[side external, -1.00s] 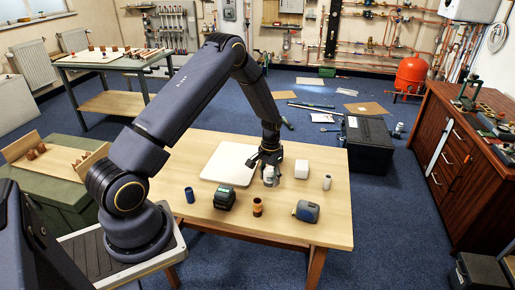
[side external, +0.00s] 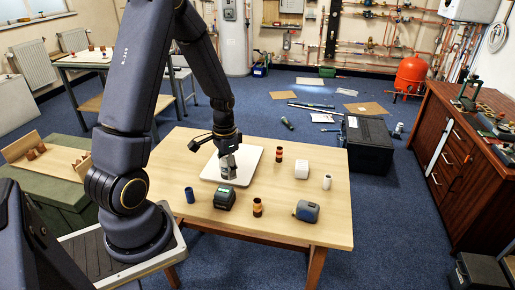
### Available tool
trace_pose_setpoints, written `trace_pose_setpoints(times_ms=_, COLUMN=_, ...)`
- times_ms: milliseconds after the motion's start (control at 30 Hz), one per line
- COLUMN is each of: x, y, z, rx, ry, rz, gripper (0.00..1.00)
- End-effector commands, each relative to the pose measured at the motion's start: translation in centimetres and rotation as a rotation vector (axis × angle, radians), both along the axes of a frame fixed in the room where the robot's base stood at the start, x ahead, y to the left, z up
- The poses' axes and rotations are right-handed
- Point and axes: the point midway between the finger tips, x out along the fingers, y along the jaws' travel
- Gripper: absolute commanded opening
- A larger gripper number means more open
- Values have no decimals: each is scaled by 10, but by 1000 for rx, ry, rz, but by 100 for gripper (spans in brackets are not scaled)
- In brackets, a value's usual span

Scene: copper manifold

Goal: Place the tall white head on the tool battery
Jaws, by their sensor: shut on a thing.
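My gripper (side external: 228,152) points down and is shut on a pale grey-white upright piece (side external: 229,171), which looks like the tall white head; the fingers partly hide it. In the picture it overlaps the white board (side external: 209,175), and its height above that is hard to tell. The tool battery, seemingly the dark block (side external: 224,199), stands on the table nearer the camera, just below the held piece in the picture, with a visible gap. Its top is free.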

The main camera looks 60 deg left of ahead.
Motion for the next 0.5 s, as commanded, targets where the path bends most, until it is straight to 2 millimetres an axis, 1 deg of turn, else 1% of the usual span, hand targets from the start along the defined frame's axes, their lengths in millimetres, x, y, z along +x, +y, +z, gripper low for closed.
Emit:
trace_pose_setpoints(times_ms=33, x=-5, y=10, z=2, rx=2, ry=-5, rz=25, gripper=9)
trace_pose_setpoints(times_ms=100, x=-9, y=18, z=0, rx=3, ry=-7, rz=52, gripper=9)
trace_pose_setpoints(times_ms=167, x=-12, y=22, z=-8, rx=2, ry=-6, rz=66, gripper=10)
trace_pose_setpoints(times_ms=300, x=-13, y=23, z=-31, rx=3, ry=-6, rz=72, gripper=10)
trace_pose_setpoints(times_ms=433, x=-13, y=23, z=-46, rx=3, ry=-6, rz=72, gripper=10)
trace_pose_setpoints(times_ms=500, x=-13, y=22, z=-57, rx=2, ry=-5, rz=72, gripper=10)
